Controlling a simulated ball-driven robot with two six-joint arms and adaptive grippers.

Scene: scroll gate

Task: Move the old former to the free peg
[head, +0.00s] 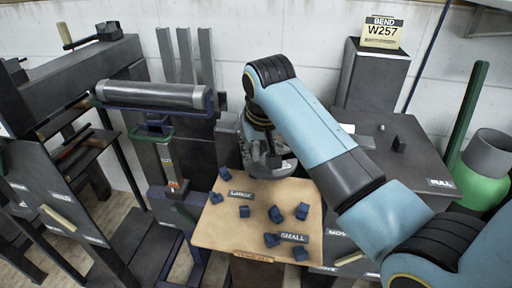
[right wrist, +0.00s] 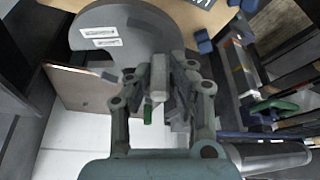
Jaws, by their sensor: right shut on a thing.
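My right gripper (head: 266,150) is over the back edge of the wooden board, left of the stand's dark top. In the right wrist view its fingers (right wrist: 160,85) are shut on a grey rounded plate (right wrist: 115,42) with two white labels, which looks like the former. The plate also shows in the head view (head: 262,168), partly hidden by the gripper. I cannot read its labels. The wooden board (head: 214,240) has several dark blue blocks and tags reading LARGE (head: 241,194) and SMALL (head: 293,237). I cannot tell which peg is free. My left gripper is not in view.
A grey roller (head: 155,95) lies on a blue stand at left, beside dark metal frames. A white wall closes the back.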

